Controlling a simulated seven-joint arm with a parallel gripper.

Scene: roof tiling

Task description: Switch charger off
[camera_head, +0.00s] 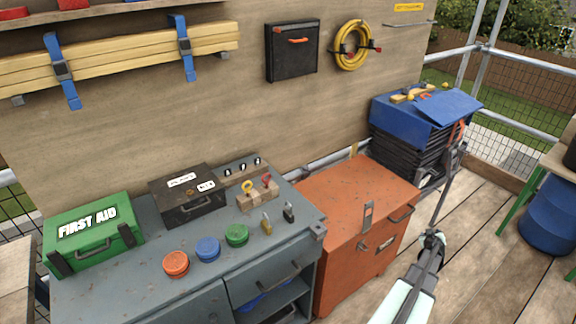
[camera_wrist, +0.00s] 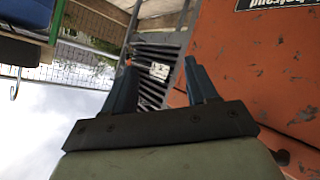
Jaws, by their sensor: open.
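No charger or charger switch can be clearly made out in either view. My gripper (camera_wrist: 160,75) is open in the wrist view, with its two dark blue fingers spread apart and nothing visible between them. Beyond the fingers is a dark slatted stack with a small pale and orange detail that is too small to identify. In the head view my arm reaches up from the lower right, past the orange chest (camera_head: 342,250), towards the blue-topped black stack (camera_head: 400,152). The gripper's exact contact there cannot be told.
A grey workbench (camera_head: 125,290) holds a green first aid box (camera_head: 95,235), a black case (camera_head: 188,205), coloured lids and padlocks. A black wall box (camera_head: 292,62) and a yellow hose (camera_head: 340,60) hang behind. A blue barrel (camera_head: 548,222) stands right; wooden floor lies between.

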